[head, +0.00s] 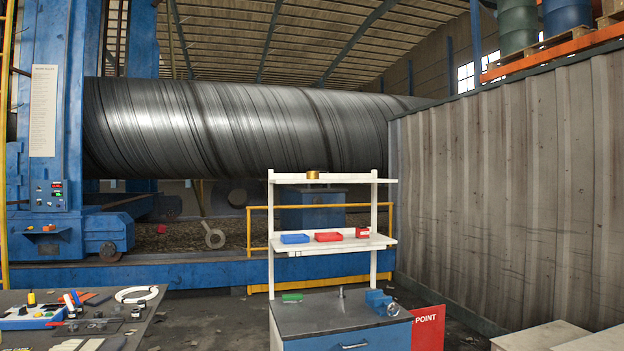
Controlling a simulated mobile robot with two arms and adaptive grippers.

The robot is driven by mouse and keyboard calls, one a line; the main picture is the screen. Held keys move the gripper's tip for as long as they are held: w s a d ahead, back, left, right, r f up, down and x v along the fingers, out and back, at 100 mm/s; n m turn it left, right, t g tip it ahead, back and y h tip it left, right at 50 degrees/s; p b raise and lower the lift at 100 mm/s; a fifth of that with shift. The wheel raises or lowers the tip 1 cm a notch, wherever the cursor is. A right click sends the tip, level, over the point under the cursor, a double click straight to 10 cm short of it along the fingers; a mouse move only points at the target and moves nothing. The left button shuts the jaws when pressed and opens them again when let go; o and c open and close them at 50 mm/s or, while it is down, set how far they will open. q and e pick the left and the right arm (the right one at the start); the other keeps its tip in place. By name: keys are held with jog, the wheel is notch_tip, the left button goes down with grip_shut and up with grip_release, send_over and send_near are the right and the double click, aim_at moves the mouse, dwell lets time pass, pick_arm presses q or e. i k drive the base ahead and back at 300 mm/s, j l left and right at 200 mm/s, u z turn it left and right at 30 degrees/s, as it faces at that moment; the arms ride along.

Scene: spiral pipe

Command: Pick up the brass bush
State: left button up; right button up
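A small brass-coloured ring-like piece (313,175), which looks like the brass bush, sits on the top shelf (350,180) of a white rack. The rack stands on the back of a workbench (335,313) with a dark top and a blue front. The bush is left of the shelf's middle, with clear shelf on both sides. Neither of my grippers shows in the head view.
The lower shelf (290,249) holds a blue tray (295,239), a red tray (328,237) and a small red box (362,232). A blue vise (381,303) and a green item (292,297) are on the bench. A cluttered table (140,330) stands front left; a corrugated wall (510,190) is right.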

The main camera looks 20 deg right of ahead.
aim_at(310, 174)
jog(key=z, duration=1.9)
jog(key=j+z, duration=0.15)
jog(key=z, duration=0.25)
jog(key=i+j+z, duration=0.1)
jog(key=z, duration=0.35)
jog(key=j+z, duration=0.25)
jog(key=z, duration=0.15)
jog(key=j+z, duration=0.15)
jog(key=z, duration=0.25)
jog(key=j+z, duration=0.2)
jog(key=z, duration=0.2)
jog(key=k+j+z, duration=0.25)
jog(key=j+z, duration=0.15)
jog(key=k+j+z, duration=0.65)
jog(key=z, duration=0.15)
jog(key=k+j+z, duration=0.15)
jog(key=k+z, duration=0.25)
jog(key=k+j+u, duration=0.1)
jog(key=k+u, duration=0.2)
jog(key=k+j+u, duration=0.3)
jog(key=k, duration=0.2)
jog(key=k+j+u, duration=0.3)
jog(key=k, duration=0.1)
